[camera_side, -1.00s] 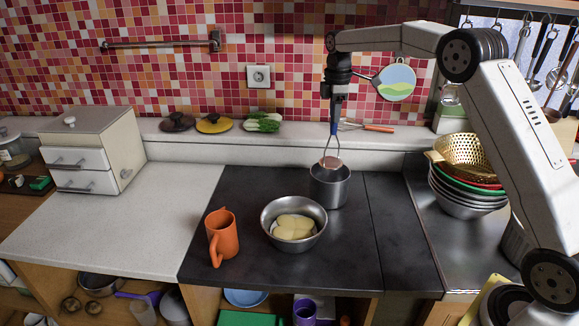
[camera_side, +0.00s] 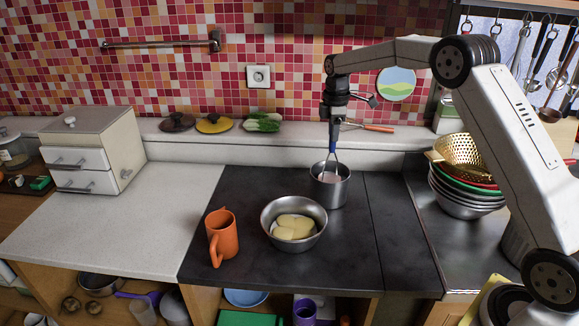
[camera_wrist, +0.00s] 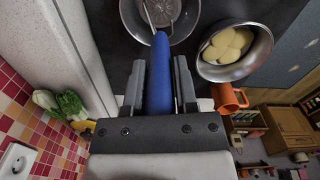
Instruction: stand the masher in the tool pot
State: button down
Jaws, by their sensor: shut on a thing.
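My gripper (camera_side: 335,116) is shut on the blue handle of the masher (camera_side: 333,150), which hangs upright with its head down. The gripper also shows in the wrist view (camera_wrist: 158,85), with the blue handle (camera_wrist: 159,75) between its fingers. The masher's wire shanks go down into the steel tool pot (camera_side: 329,190), and its head is inside the pot's mouth. In the wrist view the pot (camera_wrist: 185,25) is at the top, with the masher's wires over its inside. Whether the head touches the pot's bottom cannot be told.
A steel bowl with peeled potatoes (camera_side: 294,227) stands front-left of the pot, and an orange jug (camera_side: 222,236) is left of it. Stacked colanders and bowls (camera_side: 466,175) stand to the right. The pale counter at left is clear.

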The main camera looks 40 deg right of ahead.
jog(key=shift+f, duration=1.25)
jog(key=shift+c, duration=1.6)
grip_release()
jog(key=shift+r, duration=3.85)
jog(key=shift+s+a, duration=0.1)
